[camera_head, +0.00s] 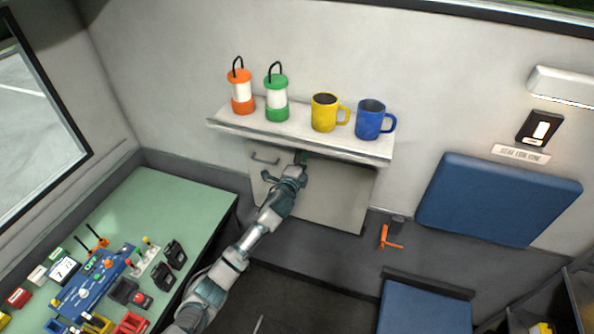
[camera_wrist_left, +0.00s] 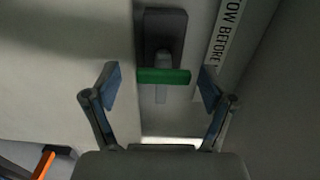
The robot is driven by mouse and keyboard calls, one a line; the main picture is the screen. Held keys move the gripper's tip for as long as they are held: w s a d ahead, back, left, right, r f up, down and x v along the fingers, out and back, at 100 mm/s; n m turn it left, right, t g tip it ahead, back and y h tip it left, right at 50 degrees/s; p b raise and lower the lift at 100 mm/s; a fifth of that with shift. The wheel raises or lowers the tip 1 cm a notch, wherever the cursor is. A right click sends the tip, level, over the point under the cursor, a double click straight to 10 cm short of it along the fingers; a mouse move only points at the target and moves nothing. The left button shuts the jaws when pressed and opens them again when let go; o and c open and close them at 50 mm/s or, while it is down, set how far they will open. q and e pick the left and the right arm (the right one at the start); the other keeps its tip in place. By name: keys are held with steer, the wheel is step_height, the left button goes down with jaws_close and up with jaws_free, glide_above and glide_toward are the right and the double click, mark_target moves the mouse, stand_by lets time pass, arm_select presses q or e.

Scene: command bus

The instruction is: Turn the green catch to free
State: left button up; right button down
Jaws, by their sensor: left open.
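The green catch (camera_wrist_left: 164,76) shows in the left wrist view as a green bar lying crosswise on a dark mount (camera_wrist_left: 165,28). In the head view only a small bit of the green catch (camera_head: 304,155) shows under the shelf, mostly hidden by my gripper. My left gripper (camera_head: 299,166) is at the panel's top edge. In the wrist view its open fingers (camera_wrist_left: 160,72) stand on either side of the bar. I cannot tell whether either finger touches it. My right gripper is out of view.
The shelf (camera_head: 230,126) overhangs the grey panel (camera_head: 340,205) and bears two lanterns, a yellow mug (camera_head: 323,112) and a blue mug (camera_head: 368,121). A green console (camera_head: 180,195) with controls is at left. An orange handle (camera_head: 385,239) is at lower right. A partly cut-off label (camera_wrist_left: 226,38) is beside the catch.

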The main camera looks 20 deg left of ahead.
arm_select(q)
steer(key=s, duration=1)
steer(key=shift+s+a+f, duration=0.15)
steer(key=shift+s+a, duration=0.05)
